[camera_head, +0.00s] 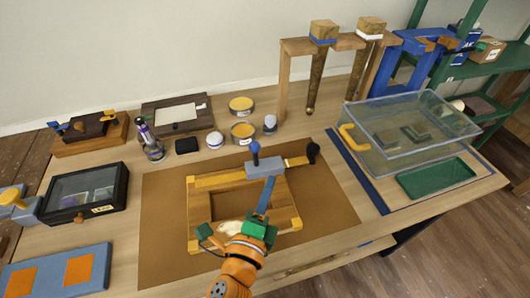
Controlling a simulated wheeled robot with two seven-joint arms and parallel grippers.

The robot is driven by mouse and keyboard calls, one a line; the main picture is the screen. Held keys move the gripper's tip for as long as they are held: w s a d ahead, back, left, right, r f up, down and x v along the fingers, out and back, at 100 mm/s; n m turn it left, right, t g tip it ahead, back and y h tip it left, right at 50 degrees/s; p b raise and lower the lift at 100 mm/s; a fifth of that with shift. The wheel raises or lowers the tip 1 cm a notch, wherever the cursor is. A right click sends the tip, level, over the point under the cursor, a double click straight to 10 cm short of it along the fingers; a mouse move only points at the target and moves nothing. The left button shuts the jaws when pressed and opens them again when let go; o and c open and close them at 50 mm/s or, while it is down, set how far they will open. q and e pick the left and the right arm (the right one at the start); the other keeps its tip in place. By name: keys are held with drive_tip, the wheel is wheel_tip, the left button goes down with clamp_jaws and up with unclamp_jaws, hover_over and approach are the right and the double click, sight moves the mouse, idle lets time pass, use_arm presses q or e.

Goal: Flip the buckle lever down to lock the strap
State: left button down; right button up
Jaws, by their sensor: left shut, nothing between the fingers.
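A grey-blue buckle (262,168) sits across the yellow strap (218,181) on a wooden frame (291,191). A short lever with a dark blue knob (254,147) stands up from the buckle's top. The strap comes out on the buckle's right side and reaches a black round end (313,152). My left gripper (266,186) comes in from the bottom, with its narrow blue fingers shut and empty. The fingertips are just in front of the buckle, below the knob in the picture; I cannot tell whether they touch it. My right gripper is out of view.
The frame lies on a brown mat (165,210). A clear bin (385,141) and a green tray (437,179) are at the right. A dark glass-topped box (87,193) is at the left. Tins (242,131) and a purple bottle (150,140) stand behind the mat.

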sight(256, 155)
use_arm(q)
drive_tip(key=x, duration=0.9)
drive_tip(key=shift+d+f+p, duration=0.1)
drive_tip(key=shift+p, duration=0.25)
drive_tip(key=shift+w, duration=0.6)
drive_tip(key=a, duration=0.1)
drive_tip(key=a+p, duration=0.2)
drive_tip(key=shift+s+a+r, duration=0.2)
drive_tip(key=shift+a+r, duration=0.05)
drive_tip(key=shift+a, duration=0.1)
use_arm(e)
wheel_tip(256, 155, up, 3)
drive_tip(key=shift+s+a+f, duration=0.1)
use_arm(q)
drive_tip(key=shift+f, duration=0.1)
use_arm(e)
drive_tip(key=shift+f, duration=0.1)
